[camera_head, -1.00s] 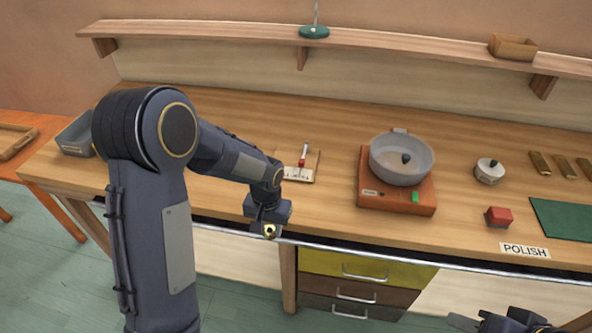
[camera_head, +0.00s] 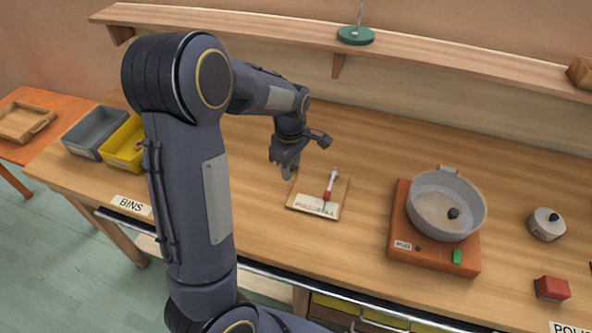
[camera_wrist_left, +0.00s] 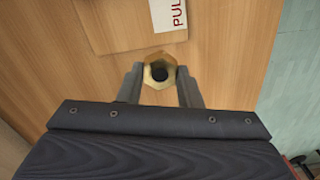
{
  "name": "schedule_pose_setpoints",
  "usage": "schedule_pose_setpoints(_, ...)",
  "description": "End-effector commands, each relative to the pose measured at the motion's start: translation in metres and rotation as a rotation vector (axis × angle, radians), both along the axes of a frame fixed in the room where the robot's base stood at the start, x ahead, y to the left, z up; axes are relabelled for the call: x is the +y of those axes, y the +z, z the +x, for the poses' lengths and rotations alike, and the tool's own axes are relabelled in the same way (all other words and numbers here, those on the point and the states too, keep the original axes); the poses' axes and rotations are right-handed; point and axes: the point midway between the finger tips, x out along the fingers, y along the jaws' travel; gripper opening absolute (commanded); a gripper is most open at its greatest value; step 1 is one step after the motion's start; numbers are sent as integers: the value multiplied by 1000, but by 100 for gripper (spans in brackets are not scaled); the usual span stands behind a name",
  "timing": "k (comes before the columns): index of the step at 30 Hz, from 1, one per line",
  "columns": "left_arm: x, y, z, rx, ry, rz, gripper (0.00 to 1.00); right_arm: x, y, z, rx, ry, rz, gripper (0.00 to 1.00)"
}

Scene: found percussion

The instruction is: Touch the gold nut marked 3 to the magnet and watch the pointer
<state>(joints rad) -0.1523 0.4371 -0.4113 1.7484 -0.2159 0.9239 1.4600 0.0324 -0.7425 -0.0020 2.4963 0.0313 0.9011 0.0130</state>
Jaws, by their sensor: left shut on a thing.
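My left gripper (camera_head: 286,168) is shut on the gold nut (camera_wrist_left: 159,71), which sits between the fingertips in the left wrist view. The nut's mark cannot be read, and the nut is hardly visible in the head view. The gripper points down over the bench, just left of the small wooden tester board (camera_head: 342,200). The board carries a red-and-white pointer piece (camera_head: 330,184) and a white label (camera_head: 316,206) with red lettering. I cannot clearly tell the magnet from the pointer. In the left wrist view the nut appears apart from the board (camera_wrist_left: 118,28). My right gripper is out of view.
An orange scale-like box (camera_head: 400,222) with a grey pan (camera_head: 468,230) stands right of the board. Grey (camera_head: 92,130) and yellow (camera_head: 124,146) bins are at the left. A shelf (camera_head: 440,58) runs behind.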

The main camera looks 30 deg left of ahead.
Motion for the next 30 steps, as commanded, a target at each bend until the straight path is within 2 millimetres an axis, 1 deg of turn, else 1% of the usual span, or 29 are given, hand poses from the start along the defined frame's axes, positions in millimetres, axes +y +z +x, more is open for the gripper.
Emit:
schedule_pose_setpoints(1,-2,-6,0,0,-2,0,6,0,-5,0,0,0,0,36)
schedule_pose_setpoints(20,-29,-62,7,0,-7,0,6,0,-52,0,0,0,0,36)
schedule_pose_setpoints(21,-34,-57,8,-1,-9,0,6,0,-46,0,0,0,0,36)
schedule_pose_setpoints(22,-37,-56,9,-1,-9,0,6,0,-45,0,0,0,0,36)
schedule_pose_setpoints(30,-54,-57,13,-1,-7,0,6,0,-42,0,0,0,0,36)
